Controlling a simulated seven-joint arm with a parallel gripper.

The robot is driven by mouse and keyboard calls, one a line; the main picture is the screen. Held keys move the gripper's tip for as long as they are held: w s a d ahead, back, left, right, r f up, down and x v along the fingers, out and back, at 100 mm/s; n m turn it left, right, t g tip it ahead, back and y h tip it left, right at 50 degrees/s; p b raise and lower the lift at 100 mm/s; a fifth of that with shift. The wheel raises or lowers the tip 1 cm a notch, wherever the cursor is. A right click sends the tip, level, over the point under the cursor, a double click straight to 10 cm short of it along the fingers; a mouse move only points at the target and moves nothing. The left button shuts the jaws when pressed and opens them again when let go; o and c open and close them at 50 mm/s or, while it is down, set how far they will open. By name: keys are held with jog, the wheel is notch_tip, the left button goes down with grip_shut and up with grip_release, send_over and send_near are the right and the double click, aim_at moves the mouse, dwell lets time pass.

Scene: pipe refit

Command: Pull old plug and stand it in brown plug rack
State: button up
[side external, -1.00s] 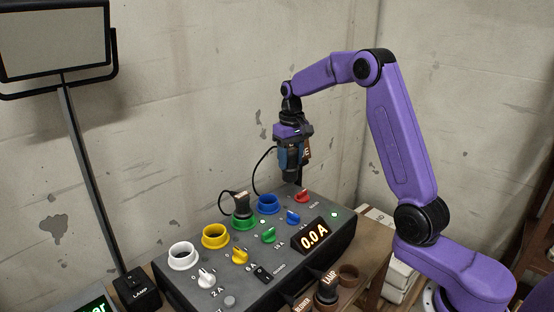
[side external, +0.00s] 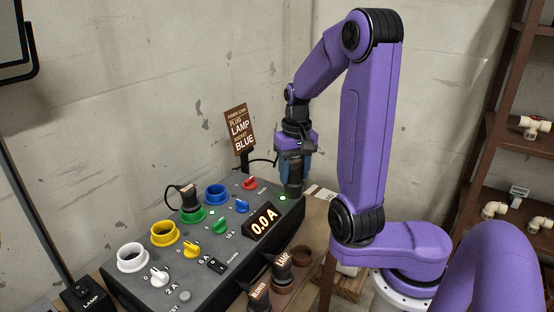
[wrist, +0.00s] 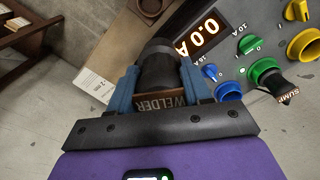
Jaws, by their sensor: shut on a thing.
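My gripper (side external: 293,163) is shut on a black plug (side external: 292,188) at the right end of the panel. In the wrist view the plug (wrist: 158,66) sits between the two blue fingers, and its tag reads WELDER. The blue socket (side external: 217,194) on the panel is empty. The brown plug rack stands in front of the panel; its empty brown cup (side external: 300,257) is at its right end, and a cup (wrist: 150,8) shows at the wrist view's top edge.
The SUMP plug (side external: 189,200) is in the green socket. The yellow socket (side external: 165,234) and white socket (side external: 132,257) are empty. The display (side external: 264,220) reads 0.0 A. A sign (side external: 238,130) behind the panel reads plug LAMP, socket BLUE. Shelves (side external: 505,180) stand at right.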

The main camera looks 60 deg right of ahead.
jog(key=s+a+f+m, duration=0.1)
jog(key=s+a, duration=0.1)
jog(key=s, duration=0.3)
notch_tip(320, 180, down, 15)
jog(key=shift+w+f, duration=0.2)
jog(key=shift+w, duration=0.05)
dwell(0.4)
jog(key=shift+f, duration=1.95)
dwell(2.8)
jog(key=o, duration=1.6)
jog(key=shift+o, duration=0.2)
jog(key=shift+r, duration=0.15)
